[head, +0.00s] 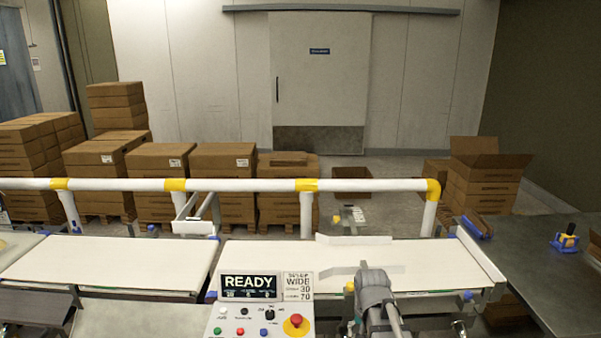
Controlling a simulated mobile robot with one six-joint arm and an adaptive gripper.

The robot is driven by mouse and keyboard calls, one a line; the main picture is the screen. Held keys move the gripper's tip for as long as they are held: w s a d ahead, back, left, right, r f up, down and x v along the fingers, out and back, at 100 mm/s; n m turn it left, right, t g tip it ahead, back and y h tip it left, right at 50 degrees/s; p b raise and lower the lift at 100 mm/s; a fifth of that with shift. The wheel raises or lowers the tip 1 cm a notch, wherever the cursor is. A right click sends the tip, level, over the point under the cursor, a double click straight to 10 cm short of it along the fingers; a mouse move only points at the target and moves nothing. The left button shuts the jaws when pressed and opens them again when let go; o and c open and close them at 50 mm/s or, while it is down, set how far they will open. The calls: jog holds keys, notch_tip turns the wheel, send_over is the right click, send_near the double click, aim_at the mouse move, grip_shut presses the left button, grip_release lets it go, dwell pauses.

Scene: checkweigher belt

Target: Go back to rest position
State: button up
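A grey jointed link of my arm rises at the bottom centre-right of the head view, in front of the right belt. My gripper's fingers do not show, so I cannot see whether they hold anything. The right conveyor belt (275,257) is white and has no boxes on it. The left belt (110,262) is white and bare too, with a narrow gap between the two. The control panel (261,306) stands in front of the gap and the right belt; its screen reads READY. It has several small buttons, a black knob and a red emergency button (296,321) on yellow.
A white rail (250,185) with yellow joints runs behind the belts. Stacked cartons (222,165) stand beyond it, near a closed door (318,90). A dark table (545,262) at the right bears a blue-and-yellow item (567,240). An open carton (487,180) tops a stack behind it.

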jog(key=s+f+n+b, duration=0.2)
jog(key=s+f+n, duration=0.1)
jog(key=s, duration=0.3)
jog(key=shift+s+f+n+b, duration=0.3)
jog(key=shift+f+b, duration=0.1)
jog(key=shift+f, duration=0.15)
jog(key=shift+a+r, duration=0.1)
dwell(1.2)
